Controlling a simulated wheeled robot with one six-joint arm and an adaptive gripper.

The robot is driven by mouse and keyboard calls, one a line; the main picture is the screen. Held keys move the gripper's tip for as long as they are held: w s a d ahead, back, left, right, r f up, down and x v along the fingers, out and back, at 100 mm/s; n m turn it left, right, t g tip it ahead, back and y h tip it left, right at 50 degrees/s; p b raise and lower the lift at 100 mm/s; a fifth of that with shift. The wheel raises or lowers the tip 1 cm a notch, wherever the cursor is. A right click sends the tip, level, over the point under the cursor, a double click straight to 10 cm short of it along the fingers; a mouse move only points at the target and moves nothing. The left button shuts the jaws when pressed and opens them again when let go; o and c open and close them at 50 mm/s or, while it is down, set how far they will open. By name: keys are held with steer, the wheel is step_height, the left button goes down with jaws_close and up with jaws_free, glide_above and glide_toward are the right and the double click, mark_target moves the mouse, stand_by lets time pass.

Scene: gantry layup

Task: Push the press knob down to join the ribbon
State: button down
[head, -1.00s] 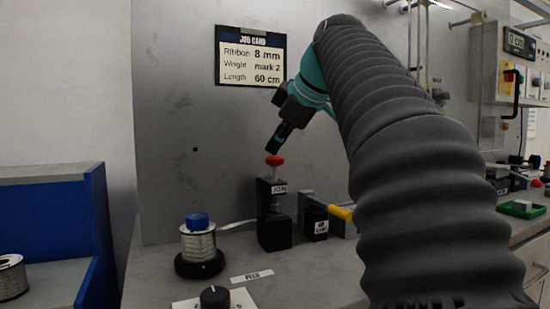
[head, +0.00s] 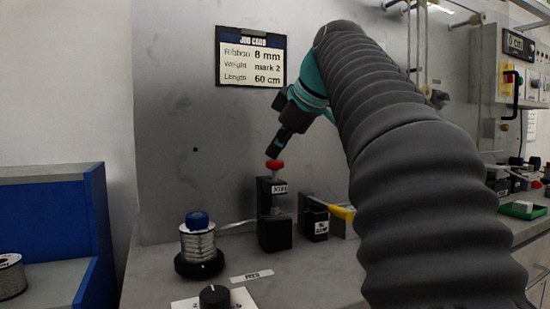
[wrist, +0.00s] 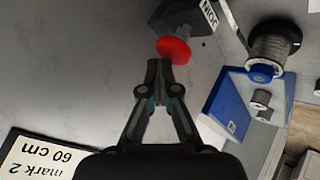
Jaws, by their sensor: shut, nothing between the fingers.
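The red press knob (head: 274,164) tops the black JOIN press (head: 274,228) on the bench, in front of the metal panel. My gripper (head: 271,156) is shut and empty, pointing down just above the knob in the head view; I cannot tell whether it touches. In the wrist view the shut fingertips (wrist: 158,62) lie right beside the red knob (wrist: 174,50). The pale ribbon (head: 238,225) runs from the spool (head: 198,242) toward the press. The ribbon inside the press is not clear to see.
A job card (head: 250,57) hangs on the panel above. A yellow-handled tool (head: 341,212) stands right of the press. A black dial (head: 214,297) sits at the bench front. A blue shelf unit (head: 60,215) is at left.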

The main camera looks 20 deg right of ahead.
mark_target(276, 161)
steer(key=shift+f, duration=0.35)
stand_by(0.5)
steer(key=shift+r+p, duration=1.15)
steer(key=shift+r, duration=0.25)
step_height(276, 161, up, 3)
steer(key=p, duration=0.2)
steer(key=shift+f+p, duration=0.2)
steer(key=shift+p, duration=0.1)
steer(key=shift+r+p, duration=0.35)
steer(key=shift+r, duration=0.85)
